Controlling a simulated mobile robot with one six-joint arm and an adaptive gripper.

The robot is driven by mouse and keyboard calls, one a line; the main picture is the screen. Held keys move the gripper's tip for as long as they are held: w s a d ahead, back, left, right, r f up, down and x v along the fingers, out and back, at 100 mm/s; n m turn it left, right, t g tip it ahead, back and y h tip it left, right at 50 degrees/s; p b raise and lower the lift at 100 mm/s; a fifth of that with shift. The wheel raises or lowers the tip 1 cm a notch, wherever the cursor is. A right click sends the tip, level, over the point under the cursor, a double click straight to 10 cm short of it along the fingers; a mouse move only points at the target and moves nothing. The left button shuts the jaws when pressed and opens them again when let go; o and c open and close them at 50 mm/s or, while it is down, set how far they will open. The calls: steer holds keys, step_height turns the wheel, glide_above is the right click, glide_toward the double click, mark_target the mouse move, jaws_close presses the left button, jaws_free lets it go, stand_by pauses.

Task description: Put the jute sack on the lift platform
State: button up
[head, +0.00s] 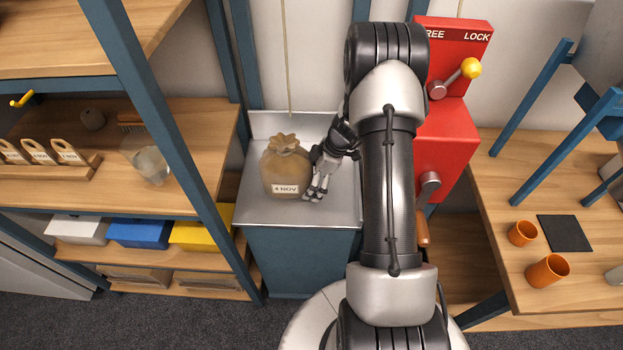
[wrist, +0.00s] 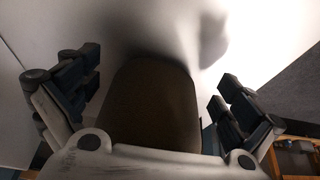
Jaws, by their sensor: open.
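The jute sack (head: 287,170) is tan, tied at the top, with a white "4 NOV" label. It stands upright on the grey metal lift platform (head: 252,208). My gripper (head: 318,182) is low at the sack's right side. In the wrist view, the gripper (wrist: 160,72) is open, with one finger to each side of the dark brown sack (wrist: 150,108). I cannot tell whether either finger touches it. In the head view, my arm hides the platform's right part.
A red housing (head: 445,140) with a "FREE / LOCK" lever stands right of the platform. A blue post (head: 165,130) and wooden shelves (head: 200,120) are at the left. A wooden table (head: 490,220) with orange cups (head: 547,271) is at the right.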

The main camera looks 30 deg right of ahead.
steer(key=shift+m+h, duration=0.3)
steer(key=shift+m, duration=0.4)
steer(key=a+r, duration=0.1)
steer(key=r, duration=0.4)
steer(key=s+a+r+p, duration=0.1)
steer(key=r, duration=0.5)
steer(key=r+p, duration=0.1)
steer(key=r, duration=0.5)
steer(key=shift+s+a, duration=0.25)
steer(key=shift+a, duration=0.15)
steer(key=s+a+r+m+h, duration=0.1)
steer(key=s+a+r+m, duration=0.1)
steer(key=s+a+r, duration=0.5)
steer(key=s+a+r+m+h, duration=0.1)
steer(key=s+a+r+m, duration=0.2)
steer(key=s+a+r, duration=0.45)
steer(key=s+r+m+t, duration=0.1)
steer(key=s+r+m, duration=0.1)
steer(key=s, duration=0.2)
steer(key=s+r+m+t+h, duration=0.1)
steer(key=s+r+m, duration=0.1)
steer(key=s, duration=0.3)
steer(key=shift+a+r+m, duration=0.35)
steer(key=shift+a+m, duration=0.05)
steer(key=shift+a, duration=0.05)
